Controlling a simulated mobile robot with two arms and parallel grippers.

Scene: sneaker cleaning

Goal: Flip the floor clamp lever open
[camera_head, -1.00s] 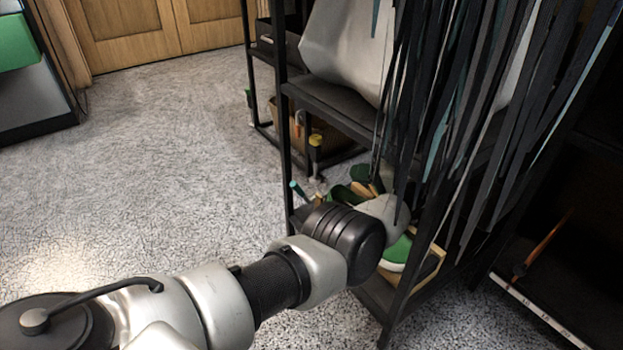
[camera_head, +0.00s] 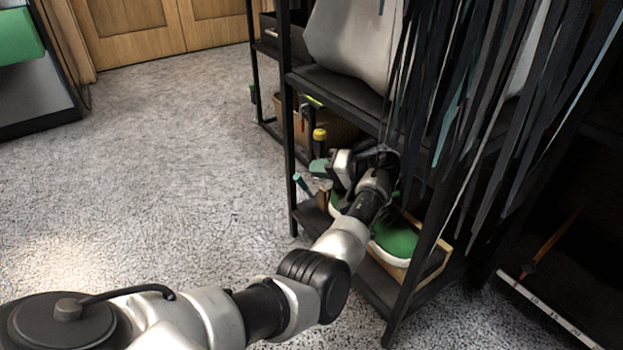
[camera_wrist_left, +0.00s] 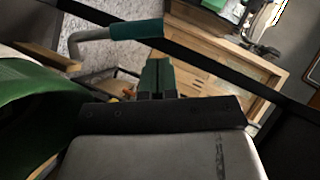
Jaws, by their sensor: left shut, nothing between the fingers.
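A lever with a teal grip (camera_head: 302,183) shows at the left edge of the low shelf in the head view; I take it for the clamp lever. In the left wrist view its teal grip (camera_wrist_left: 136,30) and bent grey rod lie just beyond my fingertips. My left gripper (camera_head: 318,168) reaches into the low shelf beside the lever. Its teal-tipped fingers (camera_wrist_left: 157,78) are shut together with nothing between them. I cannot tell whether they touch the grip. The clamp's base is mostly hidden. My right gripper is not in view.
A green-and-white object (camera_head: 397,236) sits in a wooden holder on the low shelf under my wrist. A black shelf post (camera_head: 290,150) stands near the gripper. Dark hanging strips (camera_head: 480,110) crowd the right. The speckled floor (camera_head: 170,180) at left is clear.

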